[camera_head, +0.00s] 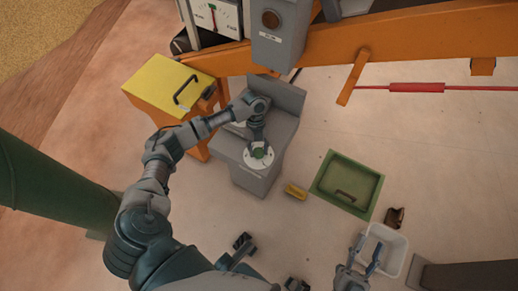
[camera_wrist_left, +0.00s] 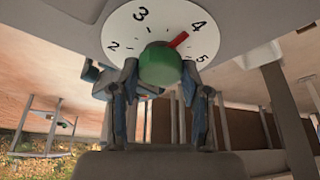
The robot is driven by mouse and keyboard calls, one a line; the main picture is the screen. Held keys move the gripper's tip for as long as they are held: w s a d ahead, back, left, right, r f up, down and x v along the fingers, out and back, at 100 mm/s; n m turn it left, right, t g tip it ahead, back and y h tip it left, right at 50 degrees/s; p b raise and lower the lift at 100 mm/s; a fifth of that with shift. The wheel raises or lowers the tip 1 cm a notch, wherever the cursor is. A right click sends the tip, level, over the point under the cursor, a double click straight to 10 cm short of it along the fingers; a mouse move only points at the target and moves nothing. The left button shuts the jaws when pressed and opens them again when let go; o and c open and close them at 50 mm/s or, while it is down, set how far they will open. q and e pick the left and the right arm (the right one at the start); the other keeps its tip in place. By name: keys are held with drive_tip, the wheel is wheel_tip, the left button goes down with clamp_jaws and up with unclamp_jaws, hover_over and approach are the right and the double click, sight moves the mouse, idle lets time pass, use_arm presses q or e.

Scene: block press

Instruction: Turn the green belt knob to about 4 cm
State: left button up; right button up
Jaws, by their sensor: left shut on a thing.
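The green belt knob (camera_head: 258,153) sits on a white round dial (camera_head: 250,161) on top of a grey pedestal. In the left wrist view the knob (camera_wrist_left: 160,66) is close, and its red pointer (camera_wrist_left: 179,40) points toward the 4 on the numbered dial (camera_wrist_left: 122,30). My left gripper (camera_wrist_left: 160,85) has one finger on each side of the knob and is shut on it. In the head view the left gripper (camera_head: 257,143) is above the dial. My right gripper (camera_head: 364,254) is at the lower right with its fingers apart and empty, by a white bin.
A yellow-topped box (camera_head: 160,80) with a black handle stands left of the pedestal. An orange beam (camera_head: 400,38) crosses the top.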

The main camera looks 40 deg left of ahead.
idle(0.3)
use_arm(q)
drive_tip(key=shift+w, duration=0.1)
drive_tip(key=o, duration=1.1)
drive_tip(key=shift+a, duration=0.1)
drive_tip(key=v, duration=1.1)
drive_tip(key=shift+w+a+r, duration=0.1)
drive_tip(key=shift+w+r, duration=0.1)
drive_tip(key=shift+r, duration=0.1)
